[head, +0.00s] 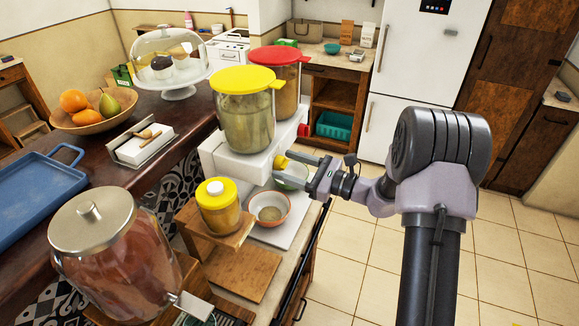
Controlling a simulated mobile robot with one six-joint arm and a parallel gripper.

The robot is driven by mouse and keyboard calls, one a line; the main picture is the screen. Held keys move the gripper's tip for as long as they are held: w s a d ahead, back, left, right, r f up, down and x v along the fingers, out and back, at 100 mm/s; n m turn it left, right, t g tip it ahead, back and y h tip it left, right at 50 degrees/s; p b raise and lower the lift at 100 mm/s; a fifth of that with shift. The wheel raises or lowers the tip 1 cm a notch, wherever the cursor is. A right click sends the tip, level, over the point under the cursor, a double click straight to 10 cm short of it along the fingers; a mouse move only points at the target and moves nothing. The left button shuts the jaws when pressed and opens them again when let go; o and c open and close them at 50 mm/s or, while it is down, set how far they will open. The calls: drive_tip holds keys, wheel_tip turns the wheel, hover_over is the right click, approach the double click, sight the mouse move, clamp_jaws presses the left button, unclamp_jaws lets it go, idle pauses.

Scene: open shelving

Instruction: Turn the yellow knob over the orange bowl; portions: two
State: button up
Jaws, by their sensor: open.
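The yellow knob (281,162) is on the front of a white dispenser base (214,160), under a clear canister with a yellow lid (245,79). The canister holds greenish-tan contents. The orange bowl (284,219) is white with an orange rim and stands in front of and below the knob. Some tan-grey matter shows in it. My gripper (284,166) is open and comes in from the right. Its two fingers lie on either side of the yellow knob in the picture; I cannot tell whether they touch it.
A red-lidded canister (277,57) with a red knob (303,130) stands behind. A green bowl (299,184) is partly hidden behind my gripper. A yellow jar (217,208) on a wooden stand and a large glass jar (120,262) stand nearer. The floor (390,258) at right is clear.

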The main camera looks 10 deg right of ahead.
clamp_jaws()
drive_tip(key=shift+m+p, duration=0.3)
drive_tip(key=shift+p, duration=0.1)
drive_tip(key=m+p, duration=0.3)
drive_tip(key=shift+r, duration=0.2)
drive_tip(key=m+p, duration=0.5)
drive_tip(key=shift+g, duration=0.3)
drive_tip(key=m+p, duration=0.3)
drive_tip(key=m, duration=0.1)
drive_tip(key=shift+d, duration=0.1)
drive_tip(key=m+g+p, duration=0.1)
drive_tip(key=m+p, duration=0.1)
drive_tip(key=m, duration=0.2)
drive_tip(key=shift+w+f, duration=0.1)
drive_tip(key=shift+f, duration=0.05)
drive_tip(key=shift+m, duration=0.3)
